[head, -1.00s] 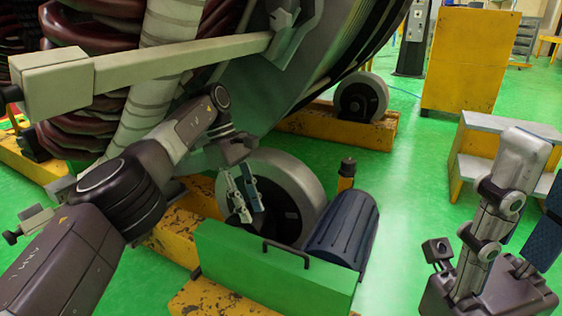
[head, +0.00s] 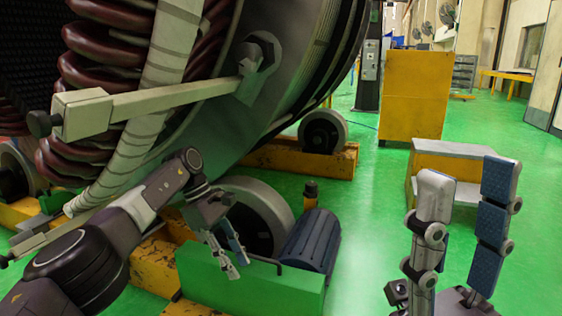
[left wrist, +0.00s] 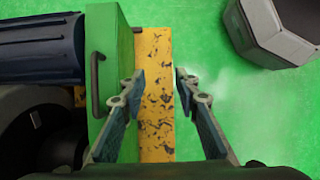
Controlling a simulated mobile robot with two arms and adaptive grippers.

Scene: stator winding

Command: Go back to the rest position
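My left gripper (head: 236,262) hangs in front of the green motor housing (head: 250,290), below the large stator, with its fingers pointing down. In the left wrist view its two fingers (left wrist: 157,73) are spread apart with nothing between them, above a worn yellow beam (left wrist: 155,50) and the green floor. My right gripper (head: 470,170) stands at the lower right of the head view with its fingers pointing up. Its fingers are wide apart and empty.
The stator with dark red coils (head: 95,90) fills the upper left, with a beige bar (head: 175,97) across it. Grey rollers (head: 324,131) sit on yellow beams. A yellow cabinet (head: 415,95) and steps (head: 450,150) stand behind my right gripper. Green floor is open in the middle.

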